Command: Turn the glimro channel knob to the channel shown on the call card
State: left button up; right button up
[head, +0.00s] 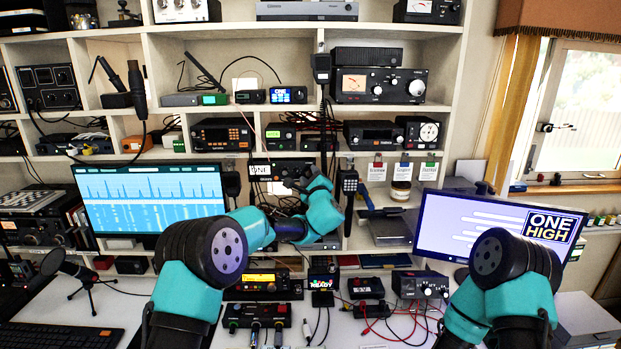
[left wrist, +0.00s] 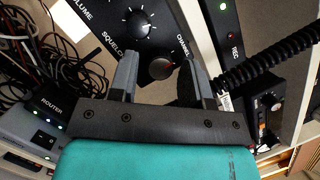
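A dark channel knob (left wrist: 160,68), beside the printed word CHANNEL, sits on a black radio panel (left wrist: 108,38) in the left wrist view. A squelch knob (left wrist: 137,22) is above it. My left gripper (left wrist: 161,75) is open, one finger on each side of the channel knob, with small gaps showing. My right gripper is not in view.
Monitors stand at left (head: 150,198) and right (head: 497,228). Devices and loose cables crowd the desk below.

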pick_arm(q)
jog(key=shift+o, duration=0.7)
jog(key=v, duration=1.7)
jog(key=shift+s, duration=0.2)
jog(key=shift+c, duration=0.2)
